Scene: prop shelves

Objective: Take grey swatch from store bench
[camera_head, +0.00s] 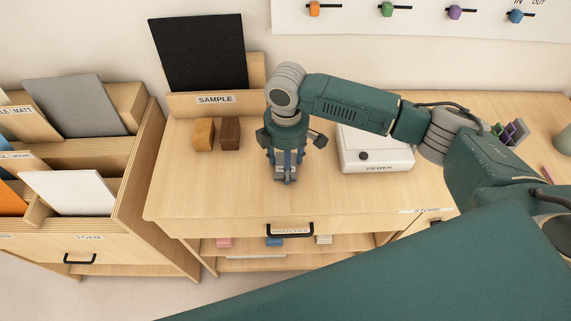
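A grey swatch (72,106) stands leaning back in an upper slot of the wooden rack (145,150) at the left. Its lower edge is hidden in the slot. My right gripper (285,178) points down over the middle of the bench (220,195), well to the right of the grey swatch. I see nothing held in it, but its fingertips are too small to tell whether they are open or shut. My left gripper is not in view.
A black swatch (200,52) stands in the holder marked SAMPLE (215,103). Two brown blocks (216,134) sit before it. A white viewer box (375,152) is right of my gripper. A white swatch (72,191) and an orange one (10,200) stand lower in the rack.

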